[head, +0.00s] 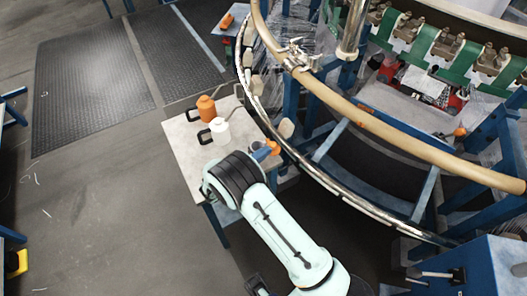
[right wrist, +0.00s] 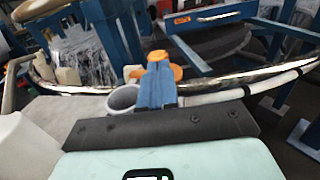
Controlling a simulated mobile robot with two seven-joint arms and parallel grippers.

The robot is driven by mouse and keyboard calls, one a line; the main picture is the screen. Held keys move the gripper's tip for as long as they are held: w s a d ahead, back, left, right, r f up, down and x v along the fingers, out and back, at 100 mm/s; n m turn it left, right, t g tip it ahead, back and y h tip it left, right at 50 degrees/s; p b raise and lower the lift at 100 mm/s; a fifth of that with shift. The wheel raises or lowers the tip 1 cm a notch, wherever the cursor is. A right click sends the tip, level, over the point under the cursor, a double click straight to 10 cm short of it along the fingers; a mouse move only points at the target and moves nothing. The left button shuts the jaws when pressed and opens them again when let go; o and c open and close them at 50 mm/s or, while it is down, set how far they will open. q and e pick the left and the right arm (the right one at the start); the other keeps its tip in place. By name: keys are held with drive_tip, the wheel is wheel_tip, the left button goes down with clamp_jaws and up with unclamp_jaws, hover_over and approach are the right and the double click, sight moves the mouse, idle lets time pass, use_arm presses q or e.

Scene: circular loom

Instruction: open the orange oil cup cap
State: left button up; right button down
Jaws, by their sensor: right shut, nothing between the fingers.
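An orange cap (head: 274,147) shows at the right edge of a small light-topped table, just past the blue fingertips of my right gripper (head: 262,153). In the right wrist view the orange cap (right wrist: 176,72) lies at and behind the fingertips (right wrist: 157,65), which partly hide it. The blue fingers are shut together with nothing between them. I cannot tell whether they touch the cap. A pale round cup (right wrist: 122,98) with an open-looking rim stands just left of the fingers; whether the cap is joined to it is hidden. My left gripper is not in view.
The small table (head: 180,140) also holds an orange can (head: 206,109) and a white can (head: 220,130), both left of my gripper. The loom's curved metal rail (head: 300,160) passes close along the table's right side.

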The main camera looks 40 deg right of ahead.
drive_tip(key=shift+s+d+r+n+t+p, duration=0.1)
drive_tip(key=shift+s+n+t+p, duration=0.15)
drive_tip(key=shift+t, duration=0.2)
drive_tip(key=shift+s+d+n+t+p, duration=0.1)
drive_tip(key=shift+n+t, duration=0.25)
drive_tip(key=shift+t, duration=0.1)
drive_tip(key=shift+s+d+n+t+p, duration=0.35)
drive_tip(key=shift+n+t, duration=0.25)
drive_tip(key=shift+t, duration=0.3)
drive_tip(key=shift+s+d+n+t+y, duration=0.1)
drive_tip(key=shift+d+n+t+y, duration=0.25)
drive_tip(key=shift+t, duration=0.25)
drive_tip(key=shift+s+d, duration=0.1)
drive_tip(key=shift+d, duration=0.15)
